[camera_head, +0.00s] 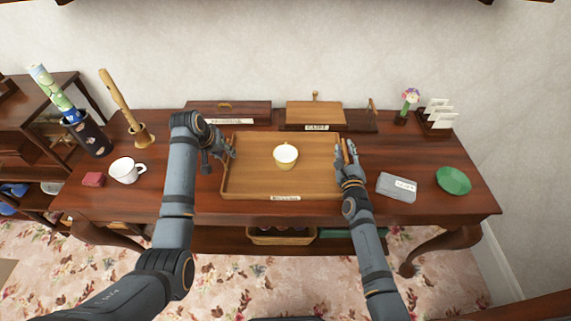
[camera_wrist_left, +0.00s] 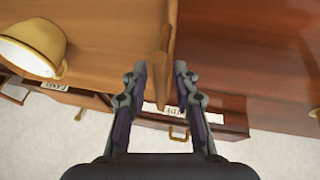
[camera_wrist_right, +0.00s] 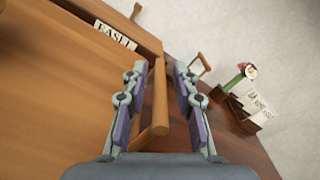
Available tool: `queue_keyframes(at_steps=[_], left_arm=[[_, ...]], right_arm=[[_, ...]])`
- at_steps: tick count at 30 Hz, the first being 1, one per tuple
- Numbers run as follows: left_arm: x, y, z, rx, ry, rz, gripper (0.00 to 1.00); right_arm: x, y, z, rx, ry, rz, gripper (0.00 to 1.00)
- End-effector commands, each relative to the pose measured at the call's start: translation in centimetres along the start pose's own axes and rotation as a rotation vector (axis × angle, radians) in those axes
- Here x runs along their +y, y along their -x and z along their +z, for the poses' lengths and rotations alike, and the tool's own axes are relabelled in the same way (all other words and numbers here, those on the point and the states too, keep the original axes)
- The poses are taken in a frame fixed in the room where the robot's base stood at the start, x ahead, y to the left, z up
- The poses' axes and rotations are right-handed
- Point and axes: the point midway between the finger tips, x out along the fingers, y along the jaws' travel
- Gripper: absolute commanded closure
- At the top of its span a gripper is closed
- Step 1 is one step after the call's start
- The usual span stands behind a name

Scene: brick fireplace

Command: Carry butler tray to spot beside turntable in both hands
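The wooden butler tray (camera_head: 240,178) lies on the dark red-brown table, with a yellowish cup (camera_head: 286,157) standing on it. My left gripper (camera_head: 220,154) is at the tray's left end. In the left wrist view its open fingers (camera_wrist_left: 158,78) stand on either side of the tray's end wall (camera_wrist_left: 162,60), with gaps. My right gripper (camera_head: 346,152) is at the right end. In the right wrist view its open fingers (camera_wrist_right: 158,78) straddle the tray's handle bar (camera_wrist_right: 155,105), with gaps. I cannot make out which thing is the turntable.
A white mug (camera_head: 124,171) and red block (camera_head: 93,179) stand left of the tray. A grey box (camera_head: 396,188) and green dish (camera_head: 454,180) lie right. A wooden easel (camera_head: 315,112) and a long dark case (camera_head: 229,110) are behind. Bare table lies between my left arm and the mug.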

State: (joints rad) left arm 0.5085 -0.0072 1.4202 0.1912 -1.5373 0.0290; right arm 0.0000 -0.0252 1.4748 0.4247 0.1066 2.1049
Motion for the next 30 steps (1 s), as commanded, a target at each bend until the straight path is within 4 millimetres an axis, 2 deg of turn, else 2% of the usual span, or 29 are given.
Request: queue_keyframes(at_steps=[1,5,23,30], left_arm=[[0.0,0.0,0.0,0.0,0.0,0.0,0.83],[0.0,0.0,0.0,0.0,0.0,0.0,1.0],[0.0,0.2,-0.1,0.003,0.0,0.0,1.0],[0.4,1.8,-0.8,0.003,0.0,0.001,1.0]], right_arm=[[0.0,0.0,0.0,0.0,0.0,0.0,0.82],[0.0,0.0,0.0,0.0,0.0,0.0,1.0],[-0.1,0.0,0.2,-0.002,0.0,-0.002,1.0],[-1.1,0.0,1.7,-0.002,0.0,-0.002,1.0]])
